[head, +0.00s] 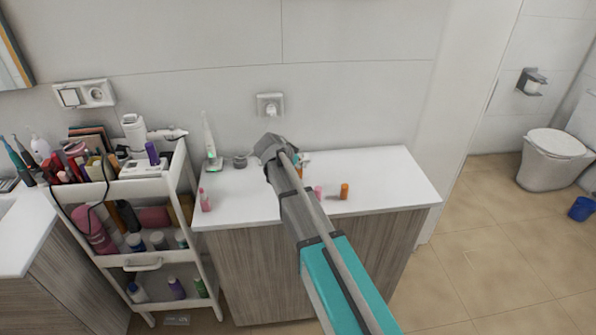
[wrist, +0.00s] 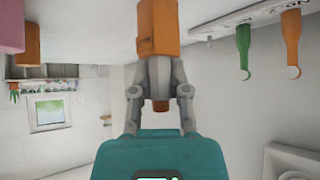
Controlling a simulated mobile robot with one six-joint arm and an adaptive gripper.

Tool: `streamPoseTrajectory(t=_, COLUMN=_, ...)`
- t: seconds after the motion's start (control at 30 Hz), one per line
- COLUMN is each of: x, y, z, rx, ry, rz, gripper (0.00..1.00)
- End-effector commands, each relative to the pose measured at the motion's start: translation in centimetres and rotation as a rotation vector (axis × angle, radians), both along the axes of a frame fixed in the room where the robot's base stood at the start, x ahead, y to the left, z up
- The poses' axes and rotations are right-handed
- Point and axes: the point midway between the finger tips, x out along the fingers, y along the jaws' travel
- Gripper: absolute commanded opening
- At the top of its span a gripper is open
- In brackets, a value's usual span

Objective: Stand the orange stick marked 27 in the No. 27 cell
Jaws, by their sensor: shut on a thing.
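My gripper (wrist: 160,85) is shut on an orange stick (wrist: 158,30) in the wrist view. One finger is on each side of its narrower part, and its wide body reaches the top edge. Faint dark marks show on that body, but I cannot read them. In the head view my gripper (head: 272,152) is over the back of the white counter, and my arm hides most of what it holds. Another orange stick (head: 344,191) stands at the counter's front right. I cannot make out a cell marked No. 27.
A pink bottle (head: 205,200) stands on the counter (head: 245,205) at left, and a pink stick (head: 318,192) is right of my arm. A crowded white cart (head: 125,190) is at left. The counter's right end is clear. A white panel (wrist: 262,14) shows in the wrist view.

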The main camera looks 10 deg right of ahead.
Motion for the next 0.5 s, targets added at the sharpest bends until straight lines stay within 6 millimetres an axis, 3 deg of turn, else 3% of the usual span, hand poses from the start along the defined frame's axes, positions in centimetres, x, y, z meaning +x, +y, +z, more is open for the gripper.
streamPoseTrajectory(t=0.13, x=-0.01, y=-0.03, z=-1.33, rx=0.000, ry=0.000, rz=0.000, gripper=0.00)
streamPoseTrajectory(t=0.5, x=-0.01, y=-0.07, z=-1.44, rx=0.000, ry=0.001, rz=-0.001, gripper=0.00)
